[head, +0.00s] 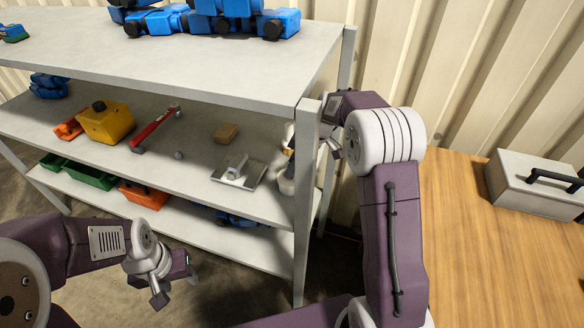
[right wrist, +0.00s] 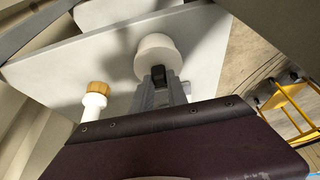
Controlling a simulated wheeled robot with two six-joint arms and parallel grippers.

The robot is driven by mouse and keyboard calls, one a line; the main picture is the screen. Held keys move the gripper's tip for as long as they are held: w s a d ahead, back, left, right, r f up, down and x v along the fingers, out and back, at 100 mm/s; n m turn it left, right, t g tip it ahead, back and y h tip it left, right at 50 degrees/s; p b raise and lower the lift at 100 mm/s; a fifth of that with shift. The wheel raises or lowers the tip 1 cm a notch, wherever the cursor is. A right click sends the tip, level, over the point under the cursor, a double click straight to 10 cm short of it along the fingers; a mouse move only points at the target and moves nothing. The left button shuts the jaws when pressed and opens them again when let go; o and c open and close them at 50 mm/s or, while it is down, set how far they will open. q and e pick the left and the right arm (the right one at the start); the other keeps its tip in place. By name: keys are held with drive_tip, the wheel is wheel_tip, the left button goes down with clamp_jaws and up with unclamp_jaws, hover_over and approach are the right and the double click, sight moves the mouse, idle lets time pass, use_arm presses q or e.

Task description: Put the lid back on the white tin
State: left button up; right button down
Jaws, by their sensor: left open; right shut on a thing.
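A white round tin (head: 286,183) stands at the right end of the middle shelf, partly hidden behind the shelf post. My right gripper (head: 324,146) reaches in beside that post. In the right wrist view my right gripper (right wrist: 158,78) is shut on a small dark piece, seemingly the lid's knob. A white round shape (right wrist: 156,52) lies directly beyond the fingertips. I cannot tell where the lid ends and the tin begins, or whether they touch. My left gripper (head: 176,284) is open and empty, low in front of the shelving.
A white bottle with a wooden-looking cap (right wrist: 95,101) stands close to my right gripper. The shelf post (head: 305,205) is close too. A metal plate with a handle (head: 238,172) lies left of the tin. A grey toolbox (head: 530,185) rests on the wooden table (head: 480,255).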

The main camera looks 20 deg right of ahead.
drive_tip(key=shift+f+b, duration=0.2)
drive_tip(key=shift+b, duration=0.1)
idle(0.9)
drive_tip(key=c, duration=0.7)
unclamp_jaws()
drive_tip(key=shift+c, duration=0.2)
drive_tip(key=shift+d+r+p, duration=0.1)
drive_tip(key=shift+r+p, duration=2.75)
drive_tip(key=shift+r, duration=0.75)
drive_tip(key=shift+c, duration=0.3)
